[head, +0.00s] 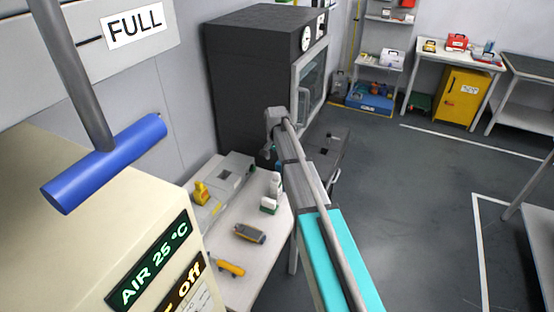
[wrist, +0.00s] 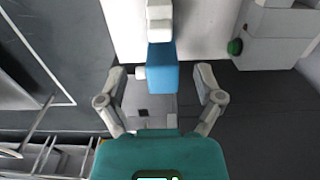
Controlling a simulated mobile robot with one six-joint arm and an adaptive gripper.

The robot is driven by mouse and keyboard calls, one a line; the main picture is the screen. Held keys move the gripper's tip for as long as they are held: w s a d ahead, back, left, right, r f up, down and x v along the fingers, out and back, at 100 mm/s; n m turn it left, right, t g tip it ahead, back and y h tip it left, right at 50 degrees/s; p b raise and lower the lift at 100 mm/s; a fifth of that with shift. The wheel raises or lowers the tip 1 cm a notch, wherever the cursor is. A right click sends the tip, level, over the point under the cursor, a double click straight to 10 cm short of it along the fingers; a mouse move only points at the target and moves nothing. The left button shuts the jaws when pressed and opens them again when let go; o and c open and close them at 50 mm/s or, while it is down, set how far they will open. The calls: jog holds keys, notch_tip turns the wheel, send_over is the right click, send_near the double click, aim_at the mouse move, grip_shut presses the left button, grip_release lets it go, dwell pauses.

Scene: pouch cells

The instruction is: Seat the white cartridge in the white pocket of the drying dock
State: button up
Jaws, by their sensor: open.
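My gripper (wrist: 161,77) is open, its two grey fingers spread wide in the wrist view. A blue block (wrist: 163,68) shows between the fingertips, with a visible gap to each finger; I cannot tell its depth. A white stepped piece (wrist: 158,18) adjoins the block at the top; I cannot tell whether it is the white cartridge. In the head view, small white upright items (head: 271,198) stand on the table beside my arm. The drying dock and its white pocket cannot be made out for certain. My fingers are not clear in the head view.
The white table (head: 271,263) carries a grey box (head: 227,170), a yellow bottle (head: 201,192), a grey-orange handheld device (head: 249,233) and a yellow tool (head: 231,268). A black oven (head: 250,75) stands behind. Open floor (head: 420,210) lies to the right.

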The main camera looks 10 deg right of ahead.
jog(key=s+n, duration=0.7)
jog(key=s, duration=2.2)
jog(key=shift+d, duration=0.1)
jog(key=shift+c, duration=1.4)
notch_tip(320, 180, up, 5)
jog(key=n+p, duration=0.5)
jog(key=n, duration=0.6)
send_over(276, 173)
jog(key=shift+w+r, duration=0.1)
notch_tip(276, 173, down, 9)
jog(key=b, duration=0.8)
jog(key=shift+d+r, duration=0.1)
jog(key=shift+r, duration=0.05)
